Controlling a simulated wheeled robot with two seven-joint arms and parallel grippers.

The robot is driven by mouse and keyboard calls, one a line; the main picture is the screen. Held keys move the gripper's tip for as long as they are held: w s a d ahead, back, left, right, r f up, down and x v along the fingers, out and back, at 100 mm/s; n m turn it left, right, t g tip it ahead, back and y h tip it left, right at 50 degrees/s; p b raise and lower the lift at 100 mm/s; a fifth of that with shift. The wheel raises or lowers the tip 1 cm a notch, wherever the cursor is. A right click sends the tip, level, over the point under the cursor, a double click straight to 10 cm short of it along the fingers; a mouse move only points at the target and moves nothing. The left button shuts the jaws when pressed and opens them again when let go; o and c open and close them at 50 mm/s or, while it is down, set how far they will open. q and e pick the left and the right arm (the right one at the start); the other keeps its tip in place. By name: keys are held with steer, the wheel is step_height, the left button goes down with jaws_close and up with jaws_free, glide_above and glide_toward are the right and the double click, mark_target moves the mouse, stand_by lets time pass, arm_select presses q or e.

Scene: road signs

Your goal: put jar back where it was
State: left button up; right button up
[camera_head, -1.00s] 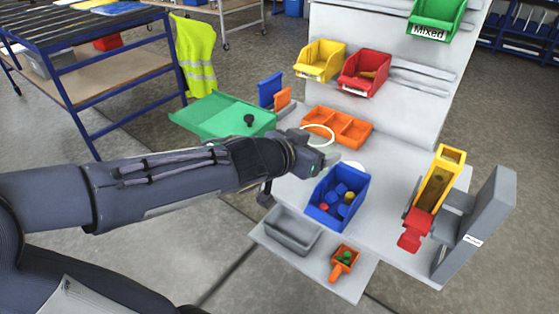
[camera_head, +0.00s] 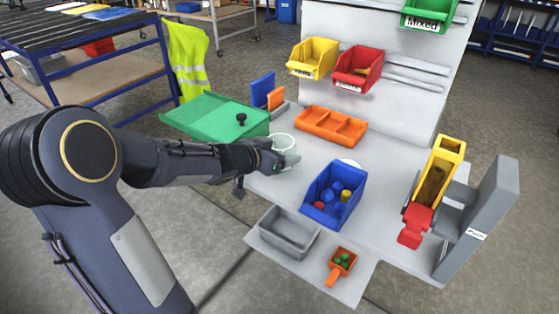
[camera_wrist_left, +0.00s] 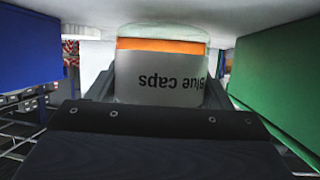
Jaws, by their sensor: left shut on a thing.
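The jar (camera_head: 283,143) is pale and partly see-through, with its round rim facing up. It is at the left side of the white worktop, left of the orange divided tray. My left gripper (camera_head: 284,160) is shut on the jar. In the left wrist view, the jar (camera_wrist_left: 165,75) sits between the fingers of the gripper (camera_wrist_left: 158,88). There it shows an orange band and an upside-down label, "Blue caps". I cannot tell whether its base touches the worktop. My right gripper is not in view.
A green tray (camera_head: 205,116) with a black knob is just left of the jar. Blue (camera_head: 262,90) and orange upright pieces stand behind it. The orange tray (camera_head: 345,135) and blue bin (camera_head: 352,208) are to the right. Bare worktop (camera_head: 300,185) lies in front of the jar.

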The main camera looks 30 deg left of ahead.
arm_select(q)
steer(key=shift+f, duration=0.5)
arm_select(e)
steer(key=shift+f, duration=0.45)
arm_select(q)
steer(key=shift+f, duration=0.2)
steer(key=o, duration=1)
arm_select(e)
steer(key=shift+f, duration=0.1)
